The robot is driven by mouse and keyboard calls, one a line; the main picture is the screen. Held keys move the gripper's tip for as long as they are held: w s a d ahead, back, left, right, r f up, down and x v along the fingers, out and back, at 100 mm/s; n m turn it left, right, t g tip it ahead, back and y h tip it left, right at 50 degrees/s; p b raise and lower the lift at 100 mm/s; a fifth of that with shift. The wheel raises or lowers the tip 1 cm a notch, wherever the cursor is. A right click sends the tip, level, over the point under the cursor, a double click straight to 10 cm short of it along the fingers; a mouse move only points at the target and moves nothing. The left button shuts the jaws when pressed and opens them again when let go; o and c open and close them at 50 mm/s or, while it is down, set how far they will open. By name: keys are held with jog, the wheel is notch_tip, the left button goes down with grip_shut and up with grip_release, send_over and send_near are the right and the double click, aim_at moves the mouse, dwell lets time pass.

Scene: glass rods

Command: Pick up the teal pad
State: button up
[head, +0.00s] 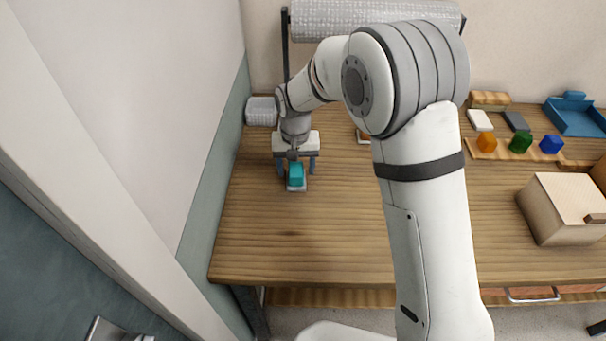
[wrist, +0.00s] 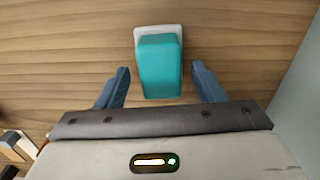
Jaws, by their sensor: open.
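The teal pad (head: 296,173) stands on a small pale base (head: 296,188) near the left end of the wooden table. In the wrist view the teal pad (wrist: 160,68) is a rounded block, with its whitish base (wrist: 158,29) showing behind it. My gripper (head: 296,168) points down over the pad. In the wrist view my gripper (wrist: 160,80) is open, with one blue finger on each side of the pad. A gap shows between the pad and each finger.
Orange (head: 487,142), green (head: 521,143) and blue (head: 551,145) pieces sit on a wooden strip at the right. A wooden box (head: 562,208) and a blue tray (head: 577,118) are farther right. The front left tabletop (head: 300,240) is clear.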

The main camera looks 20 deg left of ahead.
aim_at(296, 166)
jog(key=shift+f, duration=0.5)
jog(key=c, duration=1.1)
notch_tip(296, 166, up, 10)
jog(key=shift+r+b, duration=0.1)
jog(key=shift+b, duration=0.3)
